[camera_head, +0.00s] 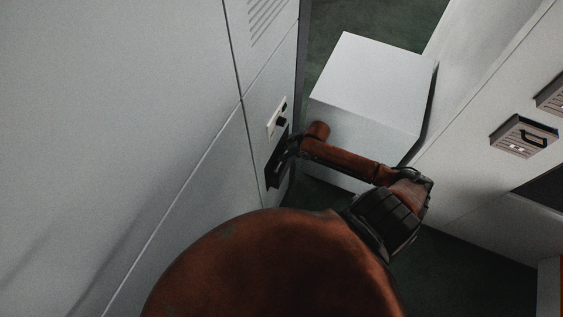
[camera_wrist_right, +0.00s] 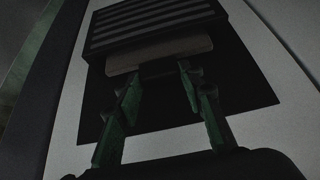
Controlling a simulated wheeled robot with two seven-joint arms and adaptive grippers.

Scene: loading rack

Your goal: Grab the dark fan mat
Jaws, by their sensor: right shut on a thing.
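The dark fan mat (camera_wrist_right: 150,20) shows at the top of the right wrist view as a dark slatted block with a lighter brownish grip bar (camera_wrist_right: 160,53) on its front. It sits at a black rectangular opening in a pale panel. My right gripper (camera_wrist_right: 158,75) has its two greenish fingers on either side just below the bar, shut on the mat's front. In the head view my right gripper (camera_head: 287,150) is at the dark slot (camera_head: 274,174) in the left cabinet face and covers part of it. My left gripper is out of view.
A tall pale cabinet (camera_head: 150,110) fills the left. A white box (camera_head: 372,85) stands close beyond my right arm. On the right, a white rack holds a grey slatted module with a black handle (camera_head: 525,136). Dark green floor shows between them.

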